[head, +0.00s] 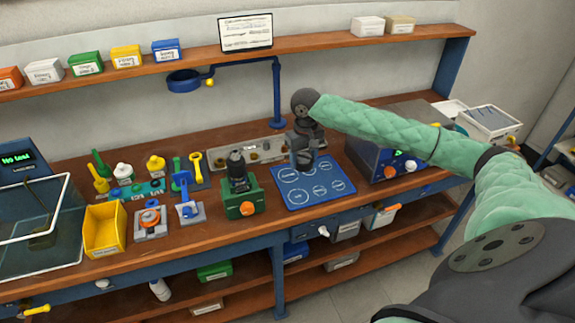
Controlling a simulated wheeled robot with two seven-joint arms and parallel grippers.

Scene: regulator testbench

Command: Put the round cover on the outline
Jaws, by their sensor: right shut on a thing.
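The blue mat (343,187) lies on the bench and bears several white outlines of different sizes. My right gripper (303,154) points down above the mat's back left part. It is shut on a small dark thing, likely the round cover, which the fingers mostly hide. The held thing appears to be above the mat, but I cannot tell the exact gap. My left gripper is not in view.
A green regulator block (244,204) with an orange knob stands just left of the mat. A blue test box (372,160) stands to the right. A yellow bin (105,228) and several coloured tools are further left. A shelf (200,62) runs behind.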

